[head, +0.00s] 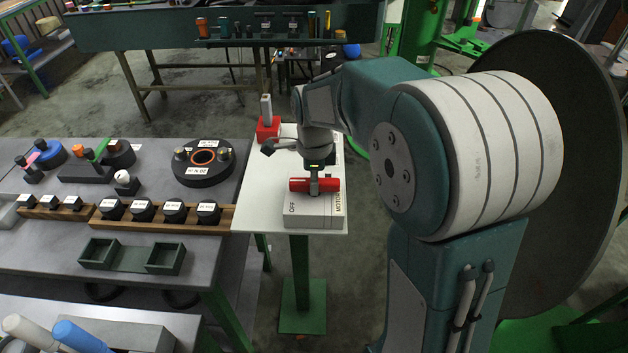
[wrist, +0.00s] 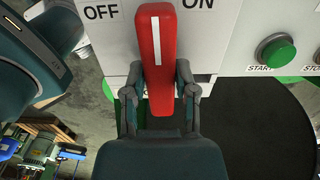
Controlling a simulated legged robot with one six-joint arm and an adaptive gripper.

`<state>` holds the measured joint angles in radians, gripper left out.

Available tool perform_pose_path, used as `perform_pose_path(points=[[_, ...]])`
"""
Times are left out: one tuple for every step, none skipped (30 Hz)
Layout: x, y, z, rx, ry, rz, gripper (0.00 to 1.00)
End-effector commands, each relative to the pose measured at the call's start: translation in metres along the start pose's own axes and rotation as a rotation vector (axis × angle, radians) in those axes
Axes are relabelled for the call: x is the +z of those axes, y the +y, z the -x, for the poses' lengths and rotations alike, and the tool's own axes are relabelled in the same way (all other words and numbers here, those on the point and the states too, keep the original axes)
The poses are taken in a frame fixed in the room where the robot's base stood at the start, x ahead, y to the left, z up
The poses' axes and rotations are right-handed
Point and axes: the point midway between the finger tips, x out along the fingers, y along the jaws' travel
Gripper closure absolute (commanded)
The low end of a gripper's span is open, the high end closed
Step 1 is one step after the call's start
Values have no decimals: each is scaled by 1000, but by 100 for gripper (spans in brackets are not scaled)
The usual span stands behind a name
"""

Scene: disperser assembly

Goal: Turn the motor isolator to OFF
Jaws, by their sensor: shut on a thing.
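The motor isolator is a light grey box (head: 315,211) on a small white-topped stand, with OFF and MOTOR lettering on its top. Its red handle (head: 300,185) lies across the box. In the wrist view the red handle (wrist: 156,38) has a white stripe and points straight up the picture, between the OFF label (wrist: 102,12) and the ON label (wrist: 197,4). My gripper (wrist: 160,88) has one dark finger on each side of the handle and is shut on it. In the head view my gripper (head: 314,182) reaches down onto the handle; its fingertips are partly hidden.
A green START button (wrist: 277,54) sits right of the handle in the wrist view, with a STOP label cut off beside it. A red block (head: 268,129) stands at the stand's back left. Left is a grey bench (head: 215,215) with several fixtures and black knobs.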

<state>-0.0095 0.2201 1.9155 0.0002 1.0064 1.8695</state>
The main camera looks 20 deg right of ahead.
Motion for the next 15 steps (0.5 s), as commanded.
perform_pose_path(points=[[0,-1,0,-2,0,13,100],[0,-1,0,-2,0,25,100],[0,-1,0,-2,0,42,100],[0,-1,0,-2,0,57,100],[0,-1,0,-2,0,74,100],[0,-1,0,-2,0,99,100],[0,-1,0,-2,0,119,100],[0,-1,0,-2,0,142,100],[0,-1,0,-2,0,173,100],[0,-1,-1,-2,0,199,100],[0,-1,-1,-2,0,225,100],[0,-1,0,-2,0,261,100],[0,-1,0,-2,0,289,100],[0,-1,-1,-2,0,317,100],[0,-1,0,-2,0,356,100]])
